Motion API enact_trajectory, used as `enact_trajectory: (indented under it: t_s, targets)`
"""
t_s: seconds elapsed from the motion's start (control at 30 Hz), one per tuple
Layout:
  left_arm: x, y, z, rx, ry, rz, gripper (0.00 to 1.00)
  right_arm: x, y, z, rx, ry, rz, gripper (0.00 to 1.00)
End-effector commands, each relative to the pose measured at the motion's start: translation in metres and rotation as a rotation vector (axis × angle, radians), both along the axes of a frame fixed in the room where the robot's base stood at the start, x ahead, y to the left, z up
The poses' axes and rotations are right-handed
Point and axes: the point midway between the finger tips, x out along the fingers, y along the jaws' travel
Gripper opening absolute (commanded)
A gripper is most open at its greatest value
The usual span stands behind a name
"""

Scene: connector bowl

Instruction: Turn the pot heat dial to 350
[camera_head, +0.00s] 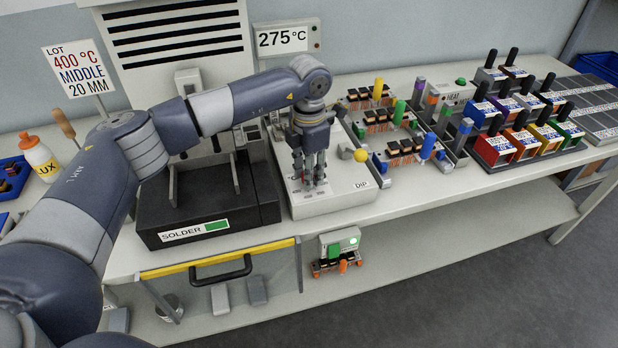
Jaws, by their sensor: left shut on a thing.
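My left gripper (316,183) points straight down at the white control panel (345,200) right of the black solder pot (222,236). Its fingers are shut at the panel's top, on the pot heat dial, which they almost wholly hide. Faint markings show on the panel around the fingertips. The display (284,39) behind reads 275 °C. A sign (78,70) at the back left reads LOT 400 °C, MIDDLE, 20 MM. My right gripper is not in view.
A yellow ball knob (361,155) stands close right of my gripper, near a DIP label. Racks of connectors (395,135) and several coloured bins (497,148) fill the right. A flux bottle (40,158) stands at left. The bench's front right strip is clear.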

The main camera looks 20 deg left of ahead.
Motion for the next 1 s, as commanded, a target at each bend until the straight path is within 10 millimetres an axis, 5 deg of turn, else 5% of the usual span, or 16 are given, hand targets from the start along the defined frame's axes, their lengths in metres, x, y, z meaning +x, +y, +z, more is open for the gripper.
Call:
enact_trajectory:
  t_s: [0.4, 1.0]
  targets:
    - [0.001, 0.0, -0.002, 0.0, -0.004, -0.394, 0.03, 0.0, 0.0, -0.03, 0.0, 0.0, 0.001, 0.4]
    - [0.001, 0.0, 0.001, -0.001, -0.004, -0.773, 0.03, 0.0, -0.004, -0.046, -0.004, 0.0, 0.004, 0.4]
